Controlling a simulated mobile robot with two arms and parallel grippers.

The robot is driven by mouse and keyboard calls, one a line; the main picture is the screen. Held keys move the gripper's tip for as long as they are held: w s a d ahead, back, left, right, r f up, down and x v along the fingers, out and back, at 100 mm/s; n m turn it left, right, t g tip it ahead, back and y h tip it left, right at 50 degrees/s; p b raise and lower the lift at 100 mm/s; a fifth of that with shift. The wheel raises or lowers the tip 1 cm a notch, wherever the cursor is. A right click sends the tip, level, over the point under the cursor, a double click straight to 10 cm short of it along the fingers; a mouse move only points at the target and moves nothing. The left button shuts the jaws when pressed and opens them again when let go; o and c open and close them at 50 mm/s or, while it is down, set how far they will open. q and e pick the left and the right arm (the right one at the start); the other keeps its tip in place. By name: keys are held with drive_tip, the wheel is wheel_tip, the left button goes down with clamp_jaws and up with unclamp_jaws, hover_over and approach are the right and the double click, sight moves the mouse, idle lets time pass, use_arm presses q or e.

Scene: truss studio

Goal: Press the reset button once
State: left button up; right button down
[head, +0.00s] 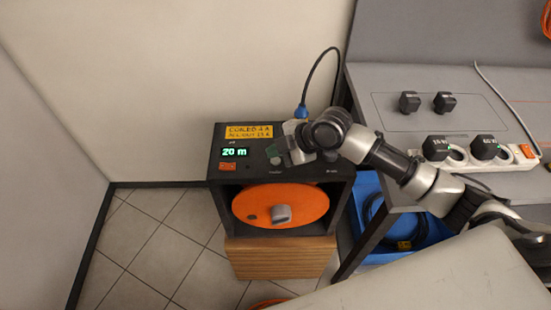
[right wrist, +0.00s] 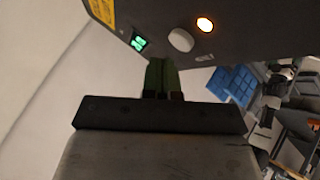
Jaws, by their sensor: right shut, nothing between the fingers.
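The dark reel box (head: 215,205) stands on a wooden block, with a green display reading 20 m (head: 234,152) on its sloped top panel. In the right wrist view the panel shows a pale round button (right wrist: 180,40) beside a lit amber lamp (right wrist: 205,24). The small lettering is unreadable, so I cannot confirm which control is the reset button. My right gripper (head: 275,157) is shut and empty over the panel, right of the display. Its fingertips (right wrist: 161,62) appear just short of the pale button; contact cannot be told. My left gripper is not in view.
An orange reel (head: 280,206) sits in the box. A blue plug (head: 301,111) with a dark cable rises behind. The grey bench (head: 385,78) with a power strip (head: 510,161) stands right.

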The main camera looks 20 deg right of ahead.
sight(276, 162)
idle(0.3)
drive_tip(key=shift+f, duration=0.4)
drive_tip(key=shift+f+b, duration=0.35)
drive_tip(key=shift+f, duration=0.1)
idle(0.8)
drive_tip(key=shift+r+p, duration=0.8)
drive_tip(key=shift+r, duration=0.05)
wheel_tip(276, 162, up, 5)
drive_tip(key=p, duration=0.4)
drive_tip(key=shift+r, duration=0.1)
